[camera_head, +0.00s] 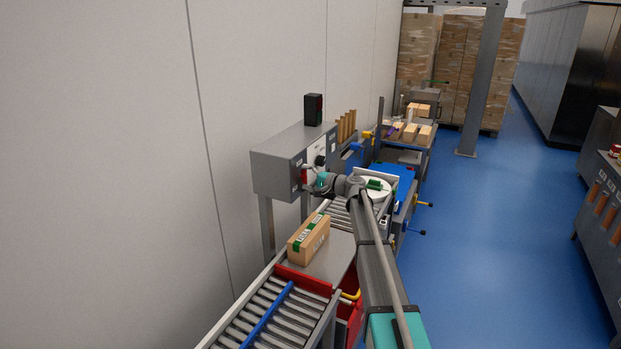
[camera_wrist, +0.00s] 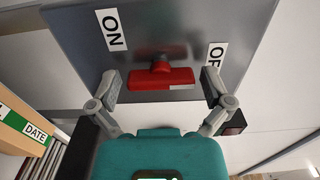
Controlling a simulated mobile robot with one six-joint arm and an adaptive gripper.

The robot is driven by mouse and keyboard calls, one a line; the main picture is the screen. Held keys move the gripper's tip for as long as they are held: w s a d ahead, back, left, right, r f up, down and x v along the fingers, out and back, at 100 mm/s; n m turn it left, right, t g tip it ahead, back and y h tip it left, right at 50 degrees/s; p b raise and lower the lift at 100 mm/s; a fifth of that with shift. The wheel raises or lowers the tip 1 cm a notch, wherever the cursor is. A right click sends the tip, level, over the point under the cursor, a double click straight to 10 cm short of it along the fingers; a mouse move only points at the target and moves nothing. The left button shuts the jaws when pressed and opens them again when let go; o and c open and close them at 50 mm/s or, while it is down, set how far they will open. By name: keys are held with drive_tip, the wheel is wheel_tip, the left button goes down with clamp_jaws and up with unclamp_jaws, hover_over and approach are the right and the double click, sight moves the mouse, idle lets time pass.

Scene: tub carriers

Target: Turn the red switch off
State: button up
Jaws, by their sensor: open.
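The red switch (camera_wrist: 150,80) is on the grey panel face (camera_wrist: 160,30) in the wrist view, with an ON label (camera_wrist: 112,30) to its left and a partly cut OFF label (camera_wrist: 215,55) to its right. Its red bar lies roughly level between the two labels. My gripper (camera_wrist: 163,86) is open, with one finger on each side of the bar and small gaps visible. In the head view the red switch (camera_head: 304,174) shows small on the end of the grey cabinet (camera_head: 275,170), and my gripper (camera_head: 312,180) is right beside it.
A wall stands behind the cabinet. The blue floor (camera_head: 490,240) at right is clear.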

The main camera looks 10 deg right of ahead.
drive_tip(key=v, duration=1.2)
idle(0.3)
drive_tip(key=s+a+f+n+g+h+b, duration=0.1)
drive_tip(key=s+a+f+n+g+h, duration=0.2)
drive_tip(key=s+a+f, duration=0.5)
drive_tip(key=s+a+f+n+g+h+b, duration=0.15)
drive_tip(key=s+a+f+g+h, duration=0.35)
drive_tip(key=s, duration=0.6)
drive_tip(key=s+d+f+n+g+h, duration=0.1)
drive_tip(key=s+d+f+h, duration=0.1)
drive_tip(key=s, duration=0.7)
drive_tip(key=s+d+f+n+g+h, duration=0.1)
drive_tip(key=s+d+f+n+h, duration=0.1)
drive_tip(key=s+f, duration=0.4)
drive_tip(key=s+d+h, duration=0.1)
drive_tip(key=s+h, duration=0.1)
drive_tip(key=s, duration=0.2)
drive_tip(key=shift+s+d+f+g+h, duration=0.2)
drive_tip(key=shift+f+g+h, duration=0.05)
drive_tip(key=shift+g+h, duration=0.05)
